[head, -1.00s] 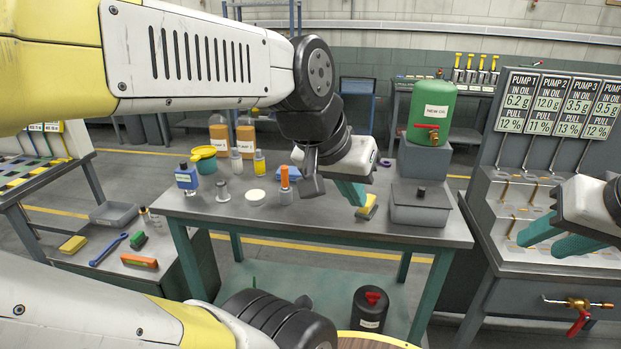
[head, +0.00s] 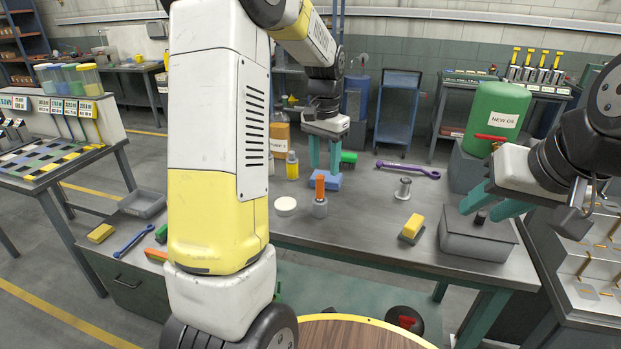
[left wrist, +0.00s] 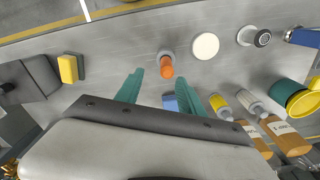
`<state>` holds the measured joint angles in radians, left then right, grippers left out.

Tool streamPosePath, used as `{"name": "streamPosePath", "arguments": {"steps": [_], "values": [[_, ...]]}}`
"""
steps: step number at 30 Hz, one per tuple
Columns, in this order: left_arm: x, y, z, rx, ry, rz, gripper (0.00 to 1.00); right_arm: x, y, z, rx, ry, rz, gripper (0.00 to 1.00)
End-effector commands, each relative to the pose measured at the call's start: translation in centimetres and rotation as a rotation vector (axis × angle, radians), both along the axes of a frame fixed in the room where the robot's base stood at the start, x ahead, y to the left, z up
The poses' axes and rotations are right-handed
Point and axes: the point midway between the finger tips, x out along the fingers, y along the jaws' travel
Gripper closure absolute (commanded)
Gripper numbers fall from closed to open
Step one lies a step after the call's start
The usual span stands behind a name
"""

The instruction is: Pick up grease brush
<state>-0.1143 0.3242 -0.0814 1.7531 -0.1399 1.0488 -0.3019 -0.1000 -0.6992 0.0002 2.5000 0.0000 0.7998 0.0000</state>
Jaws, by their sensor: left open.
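The likely grease brush has an orange handle (head: 320,186) and stands upright in a small grey pot (head: 320,208) on the workbench. In the left wrist view the orange handle (left wrist: 167,70) shows near the fingertips, in line with the gap between them; bristles are hidden. My left gripper (head: 324,168) is open and empty, pointing down behind the brush, apart from it in the head view. Its teal fingers (left wrist: 160,80) are spread in the left wrist view. My right gripper (head: 490,203) is open, near the black knob of the grey lidded box (head: 470,245).
A blue block (head: 332,181) lies behind the brush, a white disc (head: 286,206) left of it. A yellow sponge (head: 412,226), a metal spool (head: 403,189) and a purple wrench (head: 408,169) lie to the right. Bottles stand behind. The bench front centre is clear.

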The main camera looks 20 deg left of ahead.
Motion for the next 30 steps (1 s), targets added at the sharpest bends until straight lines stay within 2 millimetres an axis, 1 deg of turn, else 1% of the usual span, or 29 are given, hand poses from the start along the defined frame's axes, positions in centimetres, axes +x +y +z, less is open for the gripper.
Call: {"name": "streamPosePath", "arguments": {"steps": [1, 2, 6, 14, 19, 22, 25, 30], "values": [[0.5, -0.1, -0.7, 0.007, 0.012, -0.010, 0.54, 0.0, 0.0, 0.0, 0.000, -0.001, 0.000, 0.64], [0.7, 0.0, -0.9, 0.009, 0.018, -0.014, 0.54, 0.0, 0.0, 0.0, 0.000, -0.001, 0.000, 0.64], [1.0, 0.0, -1.9, 0.015, 0.029, -0.023, 0.54, 0.0, 0.0, 0.0, 0.000, -0.001, 0.000, 0.64], [0.7, 0.0, -4.8, 0.014, 0.029, -0.022, 0.54, 0.0, 0.0, 0.0, 0.000, -0.001, 0.000, 0.64], [-0.2, 0.0, -7.3, 0.014, 0.030, -0.021, 0.54, 0.0, 0.0, 0.0, 0.000, -0.001, 0.000, 0.64], [-0.1, 0.0, -8.5, 0.015, 0.028, -0.021, 0.54, 0.0, 0.0, 0.0, 0.000, -0.001, 0.000, 0.64], [0.0, 0.0, -9.1, 0.015, 0.027, -0.021, 0.54, 0.0, 0.0, 0.0, 0.000, -0.001, 0.000, 0.64], [0.0, 0.0, -9.2, 0.014, 0.026, -0.021, 0.54, 0.0, 0.0, 0.0, 0.000, -0.001, 0.000, 0.64]]}}
